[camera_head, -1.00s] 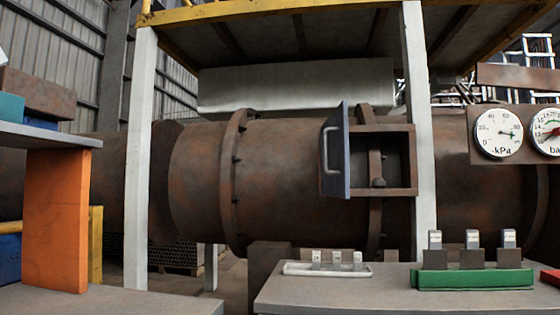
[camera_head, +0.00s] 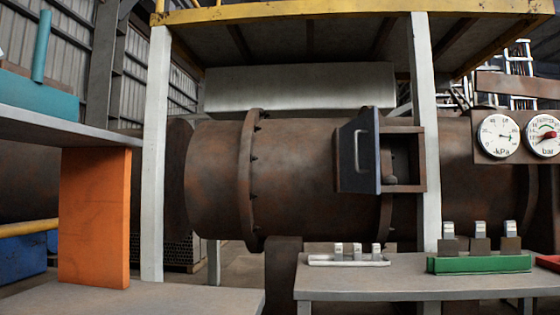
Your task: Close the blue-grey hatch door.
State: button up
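The blue-grey hatch door (camera_head: 359,150) stands open on the left side of a brown square hatch frame (camera_head: 418,160) on the big rusty pipe. A vertical light handle shows on the door's face. The door hides the left part of the opening, and a dark rounded knob shows inside at the lower part. My gripper is not in view.
A grey table (camera_head: 400,278) stands before the pipe with a white tray (camera_head: 348,260) and a green block holder (camera_head: 478,264). A white post (camera_head: 427,130) rises just right of the hatch. An orange panel (camera_head: 95,215) under a shelf stands at left. Two gauges (camera_head: 498,136) hang at right.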

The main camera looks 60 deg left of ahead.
aim_at(359, 139)
jog(key=u, duration=1.65)
jog(key=i, duration=0.5)
jog(key=k, duration=0.6)
jog(key=z, duration=0.2)
jog(key=i, duration=0.65)
jog(key=u, duration=0.15)
